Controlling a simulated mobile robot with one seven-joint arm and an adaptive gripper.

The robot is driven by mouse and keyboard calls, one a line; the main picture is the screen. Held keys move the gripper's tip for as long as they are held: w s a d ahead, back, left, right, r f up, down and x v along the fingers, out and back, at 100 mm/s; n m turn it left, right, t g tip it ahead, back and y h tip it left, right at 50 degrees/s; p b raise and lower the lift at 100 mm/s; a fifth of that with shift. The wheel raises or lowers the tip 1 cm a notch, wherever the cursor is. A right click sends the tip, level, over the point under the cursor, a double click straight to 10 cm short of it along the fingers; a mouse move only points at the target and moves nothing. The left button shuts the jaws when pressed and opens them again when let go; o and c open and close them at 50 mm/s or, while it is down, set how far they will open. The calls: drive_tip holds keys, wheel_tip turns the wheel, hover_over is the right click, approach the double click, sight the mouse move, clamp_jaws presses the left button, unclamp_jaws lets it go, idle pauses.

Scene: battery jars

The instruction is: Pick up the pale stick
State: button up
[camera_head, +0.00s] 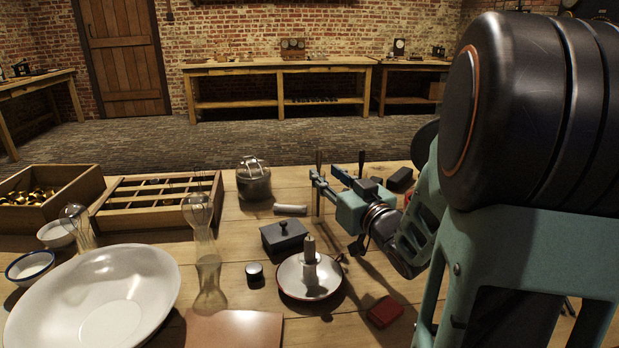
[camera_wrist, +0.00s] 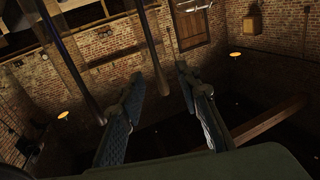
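A short pale stick (camera_head: 290,209) lies on its side on the wooden table in the head view. It is right of the lidded metal pot and behind the dark lidded box. My gripper (camera_head: 326,173) is above the table, to the right of the stick and apart from it. In the wrist view my gripper (camera_wrist: 159,78) has its two fingers spread with nothing between them. The wrist view shows walls and a door, and no stick.
Near the stick stand the metal pot (camera_head: 253,181), the dark box (camera_head: 284,237) and a pan-shaped candle holder (camera_head: 309,290). A divided wooden tray (camera_head: 150,220), glass vessels (camera_head: 205,255) and a large white basin (camera_head: 45,310) fill the left. A red block (camera_head: 385,312) lies in front.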

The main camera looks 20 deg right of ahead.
sight(320, 167)
drive_tip(key=w+b, duration=0.1)
drive_tip(key=w, duration=0.4)
drive_tip(key=shift+w+r+b, duration=0.15)
drive_tip(key=shift+b, duration=0.15)
clamp_jaws()
